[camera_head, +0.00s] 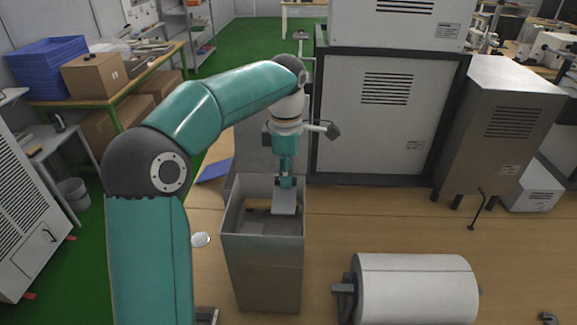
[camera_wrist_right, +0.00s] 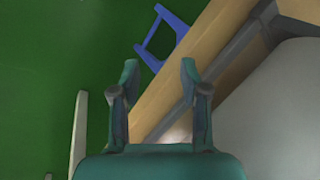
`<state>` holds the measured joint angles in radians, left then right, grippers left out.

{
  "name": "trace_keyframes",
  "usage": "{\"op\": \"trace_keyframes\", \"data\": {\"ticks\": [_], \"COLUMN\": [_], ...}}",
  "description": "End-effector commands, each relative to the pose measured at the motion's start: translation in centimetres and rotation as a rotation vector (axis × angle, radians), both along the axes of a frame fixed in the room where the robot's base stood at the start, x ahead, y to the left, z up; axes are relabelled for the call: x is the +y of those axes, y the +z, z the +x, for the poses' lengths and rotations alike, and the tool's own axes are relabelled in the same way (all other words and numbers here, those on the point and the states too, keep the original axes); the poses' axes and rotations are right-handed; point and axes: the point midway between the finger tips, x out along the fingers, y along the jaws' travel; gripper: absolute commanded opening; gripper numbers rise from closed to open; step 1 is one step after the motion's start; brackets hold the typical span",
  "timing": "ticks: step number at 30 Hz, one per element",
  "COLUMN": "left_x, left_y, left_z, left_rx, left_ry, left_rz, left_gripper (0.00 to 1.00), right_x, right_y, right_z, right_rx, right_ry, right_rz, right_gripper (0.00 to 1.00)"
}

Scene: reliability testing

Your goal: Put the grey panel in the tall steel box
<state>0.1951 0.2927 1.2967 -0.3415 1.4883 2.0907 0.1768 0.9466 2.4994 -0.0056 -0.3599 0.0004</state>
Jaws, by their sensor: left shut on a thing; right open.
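The tall steel box (camera_head: 263,247) stands open-topped on the wooden surface in the middle of the head view. My left gripper (camera_head: 286,183) points down over the box's opening, near its back right corner. It is shut on the grey panel (camera_head: 284,202), which hangs from the fingers at the mouth of the box; how deep it reaches I cannot tell. Something brownish and a flat grey piece (camera_head: 252,228) show inside the box. My right gripper (camera_wrist_right: 158,75) shows in the right wrist view, open and empty, with its fingers apart.
A white roll (camera_head: 415,288) lies right of the box. Large grey cabinets (camera_head: 375,125) stand behind it. A side table with blue crates (camera_head: 50,62) and a cardboard box (camera_head: 93,76) is at the left.

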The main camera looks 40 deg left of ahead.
Motion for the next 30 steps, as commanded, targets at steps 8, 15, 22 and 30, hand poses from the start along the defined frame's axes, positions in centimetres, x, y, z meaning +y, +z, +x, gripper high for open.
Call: {"op": "trace_keyframes", "data": {"ticks": [8,15,22,30], "left_x": [0.2,0.2,0.2,0.2], "left_y": [-3.4,-6.3,-9.1,-12.3], "left_z": [-0.2,-0.2,-0.2,-0.2], "left_rx": [0.002,0.002,0.003,0.001], "left_ry": [0.004,0.005,0.005,0.005], "left_rz": [-0.001,-0.001,-0.001,0.000], "left_gripper": [0.00,0.00,0.00,0.00], "right_x": [0.0,0.0,0.0,0.0], "right_y": [0.0,0.0,0.0,-0.4], "right_z": [0.0,0.0,0.0,0.0], "right_rx": [-0.001,-0.001,-0.001,-0.001], "right_ry": [0.000,0.000,0.000,0.000], "right_rz": [0.000,0.000,0.000,0.000], "right_gripper": [0.45,0.45,0.45,0.45]}}
